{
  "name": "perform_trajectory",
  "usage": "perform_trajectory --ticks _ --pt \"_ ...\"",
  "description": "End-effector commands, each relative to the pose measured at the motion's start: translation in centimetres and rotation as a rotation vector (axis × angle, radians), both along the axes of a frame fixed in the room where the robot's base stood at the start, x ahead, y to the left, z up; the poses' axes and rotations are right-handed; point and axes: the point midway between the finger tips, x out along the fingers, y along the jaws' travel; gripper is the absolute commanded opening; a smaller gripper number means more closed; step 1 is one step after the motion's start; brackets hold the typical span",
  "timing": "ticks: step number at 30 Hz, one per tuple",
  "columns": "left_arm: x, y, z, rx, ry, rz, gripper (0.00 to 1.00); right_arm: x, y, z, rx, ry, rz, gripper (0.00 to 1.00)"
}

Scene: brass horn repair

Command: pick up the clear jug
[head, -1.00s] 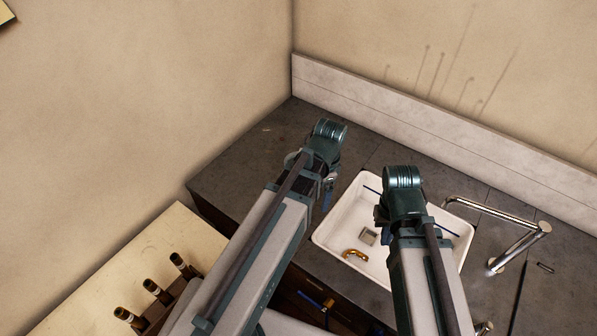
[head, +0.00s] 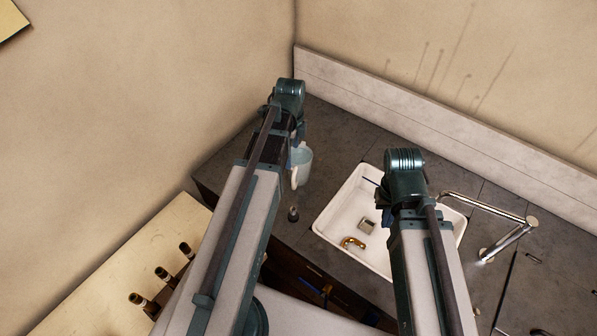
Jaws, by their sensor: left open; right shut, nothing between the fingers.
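The clear jug (head: 303,166) stands on the dark counter left of the sink, partly hidden behind my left arm. It looks pale and see-through, with a whitish handle on its near left side. My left gripper (head: 296,138) is open, at the jug's far side and pointing down. The arm hides most of its fingers, so I cannot tell whether they touch the jug. My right gripper (head: 382,197) is shut and empty over the sink, mostly hidden by its own wrist.
The white sink (head: 335,222) holds a curved brass piece (head: 353,243). A chrome tap (head: 510,238) stands at its right. A small dark object (head: 293,213) sits on the counter (head: 330,130) nearer than the jug. A wall closes the left side; a backsplash (head: 400,115) runs behind.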

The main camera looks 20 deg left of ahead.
Motion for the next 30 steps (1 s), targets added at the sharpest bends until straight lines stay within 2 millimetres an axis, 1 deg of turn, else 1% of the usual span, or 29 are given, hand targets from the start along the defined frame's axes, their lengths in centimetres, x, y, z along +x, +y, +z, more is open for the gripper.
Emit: perform_trajectory --ticks 1,13,16,22,25,30 --pt "0.0 0.0 -1.2 0.000 0.000 0.000 0.94 0.0 0.0 -1.2 0.000 0.000 0.000 0.00" --pt "0.0 -0.1 -6.9 0.000 0.000 0.001 0.94 0.0 0.0 -6.9 -0.001 -0.001 0.009 0.00" --pt "0.0 -0.1 -7.6 0.000 0.000 0.001 0.94 0.0 0.0 -7.6 -0.001 0.000 0.011 0.00" --pt "0.0 -0.1 -7.5 0.000 0.000 0.001 0.94 0.0 0.0 -7.5 -0.002 -0.001 0.012 0.00" --pt "0.0 -0.2 -7.9 0.000 0.000 0.001 0.94 0.0 0.0 -7.9 -0.002 -0.001 0.012 0.00" --pt "0.0 -0.4 -9.5 0.000 0.000 0.000 0.94 0.0 0.0 -9.5 -0.002 0.000 0.014 0.00"
